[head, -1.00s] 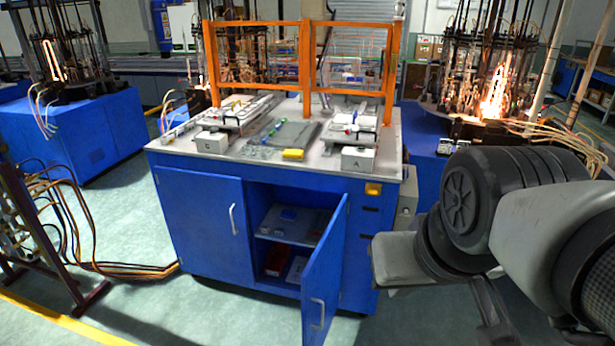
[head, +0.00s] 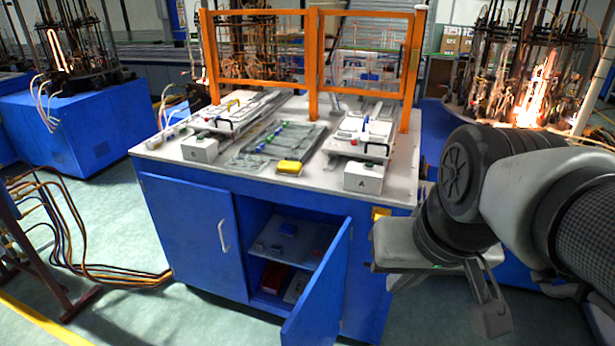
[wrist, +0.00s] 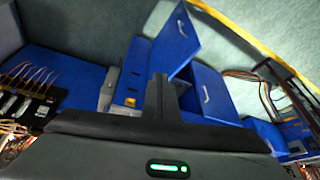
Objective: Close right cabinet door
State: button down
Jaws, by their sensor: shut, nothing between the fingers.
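The right cabinet door (head: 322,285) is blue and stands ajar, swung out from the front of the workbench cabinet (head: 365,285). Its lower edge is cut off in the head view. In the wrist view the open door (wrist: 178,42) shows at a slant with its pale handle, beyond my fingers. My gripper (head: 490,318) is to the right of the door in the head view, apart from it. In the wrist view its dark fingers (wrist: 158,82) are together and empty, overlapping the cabinet in the picture.
The left cabinet door (head: 195,235) is closed. Shelves inside the opening hold a red item (head: 275,277) and other small things. The bench top (head: 235,178) carries fixtures, a yellow box (head: 289,167) and an orange frame (head: 314,60). Cables lie on the floor at left; open floor is in front.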

jog(key=w+f+m+t+y+b, duration=0.1)
jog(key=w+f+m+y+b, duration=0.5)
jog(key=f, duration=1.2)
jog(key=w+f+m+t+y+b, duration=0.15)
jog(key=f+m+y+b, duration=0.55)
jog(key=f, duration=1.1)
jog(key=w+f+m+t+y+b, duration=0.1)
jog(key=w+f+m+y+b, duration=0.25)
jog(key=f+m+b, duration=1.1)
jog(key=w+a+f+n+p, duration=0.1)
jog(key=w+a+f+n, duration=0.1)
jog(key=a, duration=0.4)
jog(key=w+a+f+n+p, duration=0.2)
jog(key=w+a, duration=0.2)
jog(key=a, duration=0.2)
jog(key=shift+w+h, duration=0.4)
jog(key=shift+h, duration=0.05)
jog(key=shift+n, duration=0.25)
